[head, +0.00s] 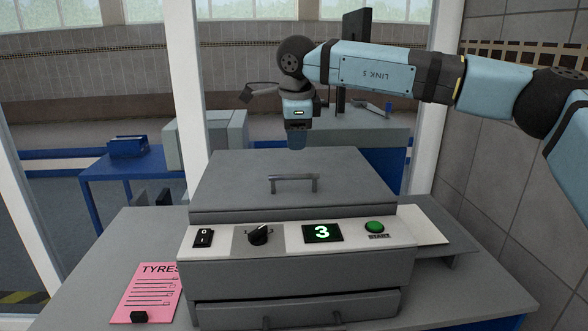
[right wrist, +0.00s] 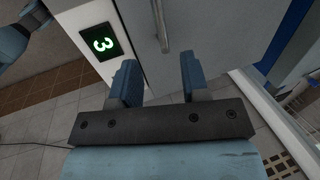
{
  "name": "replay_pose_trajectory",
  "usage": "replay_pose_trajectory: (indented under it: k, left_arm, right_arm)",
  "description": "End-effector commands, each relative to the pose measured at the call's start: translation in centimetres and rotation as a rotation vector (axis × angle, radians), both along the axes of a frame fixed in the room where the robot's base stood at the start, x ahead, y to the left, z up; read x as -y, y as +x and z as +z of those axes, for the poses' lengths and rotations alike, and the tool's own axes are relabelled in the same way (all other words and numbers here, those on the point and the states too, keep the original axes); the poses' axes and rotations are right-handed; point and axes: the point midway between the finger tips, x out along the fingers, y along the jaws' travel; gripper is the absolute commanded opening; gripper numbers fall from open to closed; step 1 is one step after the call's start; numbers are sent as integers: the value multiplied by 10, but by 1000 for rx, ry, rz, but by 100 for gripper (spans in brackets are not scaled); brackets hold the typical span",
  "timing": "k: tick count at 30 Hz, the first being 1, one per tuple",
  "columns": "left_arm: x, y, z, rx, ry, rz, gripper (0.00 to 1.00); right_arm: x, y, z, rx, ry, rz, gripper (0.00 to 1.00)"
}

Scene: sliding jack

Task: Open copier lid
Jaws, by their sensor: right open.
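The grey copier (head: 300,270) stands on a table with its lid (head: 235,180) lying flat and closed. A metal bar handle (head: 294,179) is on the lid's top. In the right wrist view the handle (right wrist: 161,25) lies ahead of the fingers, roughly in line with the gap between them. My right gripper (head: 296,143) points down above the lid, behind the handle in the picture, and does not touch it. In the right wrist view its two blue fingers (right wrist: 158,75) are apart with nothing between them. My left gripper is not in view.
The copier's front panel has a power switch (head: 203,238), a dial (head: 259,235), a display (head: 322,233) reading 3 and a green start button (head: 375,227). A pink sheet (head: 150,290) lies at left under a black block (head: 139,316). A side tray (head: 425,226) sticks out right.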

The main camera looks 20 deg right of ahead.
Motion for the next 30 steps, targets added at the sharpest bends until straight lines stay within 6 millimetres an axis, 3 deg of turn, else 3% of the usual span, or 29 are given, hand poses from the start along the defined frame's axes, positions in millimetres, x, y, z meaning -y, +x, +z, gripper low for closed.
replay_pose_trajectory:
  k: [6,12,18,27,30]
  left_arm:
    - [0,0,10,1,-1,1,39]
    - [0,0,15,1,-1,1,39]
    - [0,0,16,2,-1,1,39]
    - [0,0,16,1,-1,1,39]
    - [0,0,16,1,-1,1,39]
  right_arm:
    - [3,12,-46,-3,0,1,42]
    - [4,20,-79,-3,1,1,42]
    - [5,24,-93,0,2,1,42]
    - [5,25,-96,1,3,2,42]
    - [5,25,-96,1,3,2,19]
